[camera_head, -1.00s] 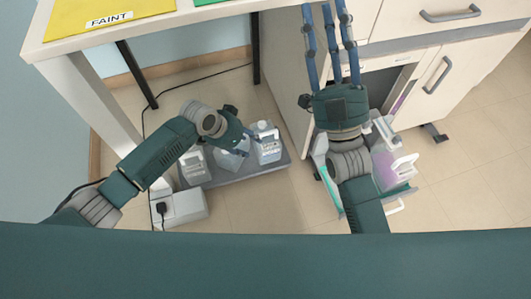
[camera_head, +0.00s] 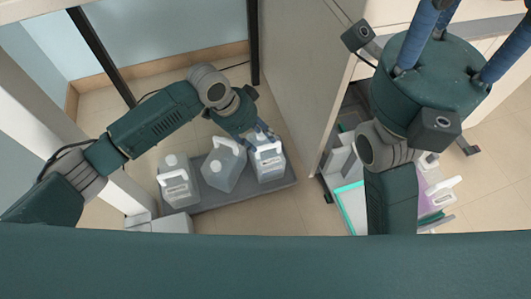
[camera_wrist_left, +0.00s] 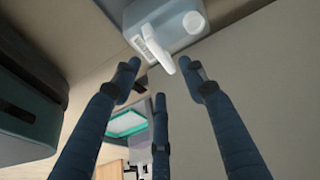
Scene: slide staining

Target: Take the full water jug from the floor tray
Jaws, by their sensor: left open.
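Three translucent jugs with white labels stand on a low grey floor tray (camera_head: 235,196): a left jug (camera_head: 178,185), a middle jug (camera_head: 222,170) turned at an angle, and a right jug (camera_head: 269,168). I cannot tell their fill levels. My left gripper (camera_head: 262,138) is open and empty at the top of the right jug, by its handle. In the left wrist view, its spread fingers (camera_wrist_left: 160,80) are close to a jug (camera_wrist_left: 170,20) with a white handle and round cap; contact is unclear. My right gripper (camera_head: 435,75) is raised at the right, its fingertips out of frame.
A cabinet side (camera_head: 295,75) rises right of the tray. A dark table leg (camera_head: 252,45) stands behind it. A white box (camera_head: 160,222) is on the floor at the tray's left front. Other containers and a pinkish jug (camera_head: 437,195) sit at the right under my right arm.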

